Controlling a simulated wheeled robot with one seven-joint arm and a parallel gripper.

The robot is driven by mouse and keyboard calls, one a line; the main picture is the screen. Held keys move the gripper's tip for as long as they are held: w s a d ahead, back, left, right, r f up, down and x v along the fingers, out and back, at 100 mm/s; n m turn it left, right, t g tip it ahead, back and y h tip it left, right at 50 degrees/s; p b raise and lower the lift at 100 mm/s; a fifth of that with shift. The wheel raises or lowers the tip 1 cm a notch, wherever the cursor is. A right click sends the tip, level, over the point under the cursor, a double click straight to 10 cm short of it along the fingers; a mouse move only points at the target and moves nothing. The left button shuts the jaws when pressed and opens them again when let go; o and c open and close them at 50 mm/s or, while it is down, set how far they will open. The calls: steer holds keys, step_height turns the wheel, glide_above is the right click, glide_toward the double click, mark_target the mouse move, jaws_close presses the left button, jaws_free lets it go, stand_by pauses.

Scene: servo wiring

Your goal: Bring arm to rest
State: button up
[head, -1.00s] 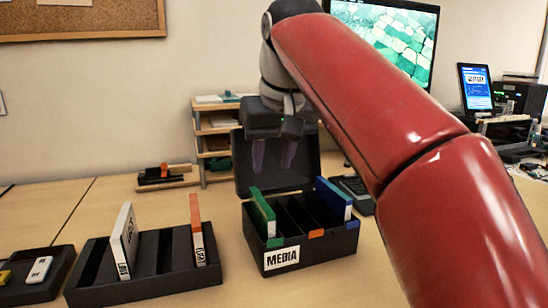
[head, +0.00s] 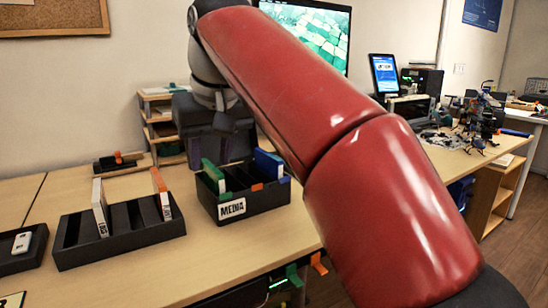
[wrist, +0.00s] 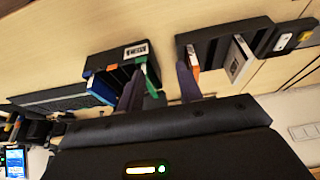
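My arm with red links (head: 290,85) crosses the head view from lower right to upper left. My gripper (head: 210,160) hangs behind the black media box (head: 245,212), above the table. The media box (wrist: 100,58) holds a green case (head: 213,176) and a blue case (head: 268,165). The black rack (head: 130,238) holds a white case (head: 100,208) and an orange-and-white case (head: 161,194).
A small shelf (head: 160,128) and a monitor (head: 315,32) stand behind. A black tray with a white item (head: 21,243) is at the left. A side bench (head: 460,150) carries electronics. Bare table lies in front of the rack, and open floor (head: 525,235) at the right.

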steer(key=s+d+f+m, duration=0.2)
steer(key=d+f, duration=0.3)
steer(key=d, duration=0.3)
steer(key=s+d+f+m, duration=0.1)
steer(key=s+d+f, duration=0.3)
steer(key=d, duration=0.5)
steer(key=s+d+f+m+h, duration=0.1)
steer(key=s+d+f, duration=0.3)
steer(key=f, duration=0.5)
steer(key=s+d+f+m+t+h, duration=0.1)
steer(key=s+d+f, duration=0.3)
steer(key=f, duration=0.5)
steer(key=s+m, duration=0.1)
steer(key=s, duration=0.1)
steer(key=shift+s+d+f+t, duration=0.15)
steer(key=shift+s+d+t, duration=0.1)
steer(key=shift+s+t, duration=0.05)
